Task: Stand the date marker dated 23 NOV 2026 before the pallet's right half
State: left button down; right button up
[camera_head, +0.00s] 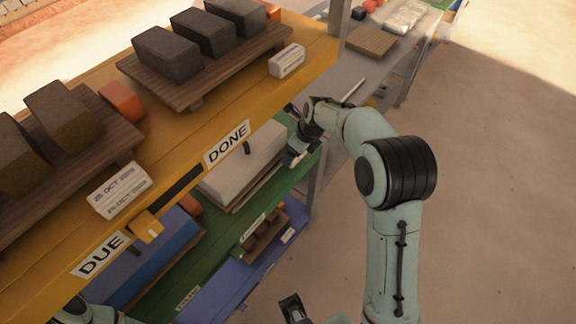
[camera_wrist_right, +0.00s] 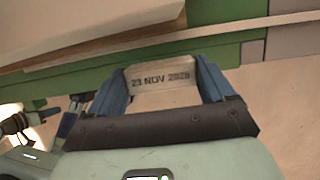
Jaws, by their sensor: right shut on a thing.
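My right gripper (camera_wrist_right: 165,88) is shut on a pale date marker (camera_wrist_right: 160,76) that reads 23 NOV 2026 in the right wrist view. In the head view this gripper (camera_head: 294,158) is beside the shelf's front edge, below the yellow top; the marker is hard to make out there. A wooden pallet (camera_head: 190,95) with three dark grey blocks stands on the yellow deck behind the DONE label. A second pallet (camera_head: 120,150) with dark brown blocks stands to its left. A white marker reading OCT 2026 (camera_head: 120,190) is before this left pallet.
Another white marker (camera_head: 287,61) stands right of the DONE pallet. An orange block (camera_head: 122,99) sits between the pallets. Lower green and blue shelves hold wrapped goods. Open floor lies right.

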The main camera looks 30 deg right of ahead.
aim_at(285, 172)
jog(key=a, duration=0.1)
jog(key=s+a, duration=0.1)
jog(key=a, duration=0.1)
jog(key=shift+s+a, duration=0.15)
jog(key=shift+s+a+f+b, duration=0.15)
jog(key=shift+f+b, duration=0.25)
jog(key=shift+f, duration=1.35)
jog(key=o, duration=1.1)
jog(key=shift+f, duration=0.1)
jog(key=p+v, duration=0.2)
jog(key=v, duration=1)
jog(key=shift+p, duration=0.35)
